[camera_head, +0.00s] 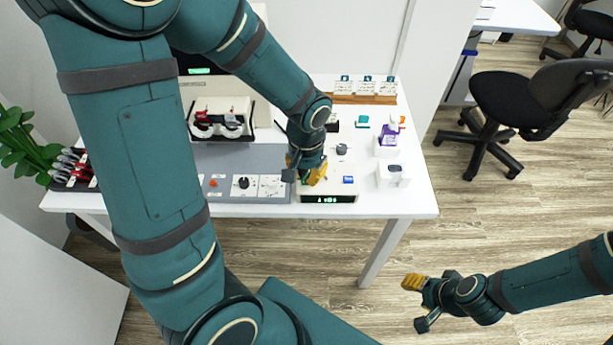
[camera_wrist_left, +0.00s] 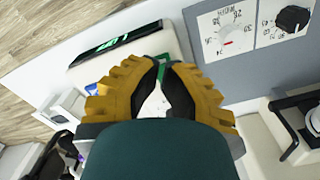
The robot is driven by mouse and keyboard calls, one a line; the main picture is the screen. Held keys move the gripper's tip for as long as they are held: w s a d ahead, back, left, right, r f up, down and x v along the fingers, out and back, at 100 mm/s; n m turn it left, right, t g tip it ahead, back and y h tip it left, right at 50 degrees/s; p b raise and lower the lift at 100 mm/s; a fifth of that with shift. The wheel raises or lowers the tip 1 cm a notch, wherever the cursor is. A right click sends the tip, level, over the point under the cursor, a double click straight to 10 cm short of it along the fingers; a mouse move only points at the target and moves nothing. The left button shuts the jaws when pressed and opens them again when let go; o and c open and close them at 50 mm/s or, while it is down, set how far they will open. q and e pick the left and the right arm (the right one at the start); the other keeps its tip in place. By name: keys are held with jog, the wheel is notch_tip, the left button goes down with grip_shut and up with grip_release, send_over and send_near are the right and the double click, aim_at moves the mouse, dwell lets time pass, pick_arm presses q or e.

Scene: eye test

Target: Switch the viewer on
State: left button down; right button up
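A white box (camera_head: 312,188) on the table has a dark front display (camera_head: 328,199) with lit green marks. The display also shows in the left wrist view (camera_wrist_left: 115,43). A blue button (camera_head: 348,180) is on the box's top. I cannot tell for sure which device is the viewer; a red and black goggle-like unit (camera_head: 218,124) sits further back. My left gripper (camera_head: 316,176) is above the box, left of the blue button. In the left wrist view its yellow fingers (camera_wrist_left: 162,66) have a narrow gap, with nothing clearly held. My right gripper (camera_head: 413,283) is off the table, its fingers unclear.
A grey panel (camera_head: 215,160) with a knob (camera_head: 243,183) and dial cards lies to the left. White holders (camera_head: 393,176) and small coloured parts stand to the right. A card rack (camera_head: 365,99) is at the back. My left arm hides much of the table's left.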

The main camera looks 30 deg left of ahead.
pick_arm(q)
jog(key=shift+f+b, duration=0.5)
jog(key=shift+f, duration=0.1)
jog(key=shift+f, duration=0.5)
dwell(0.5)
jog(key=shift+r+p, duration=2.8)
jog(key=shift+r, duration=0.8)
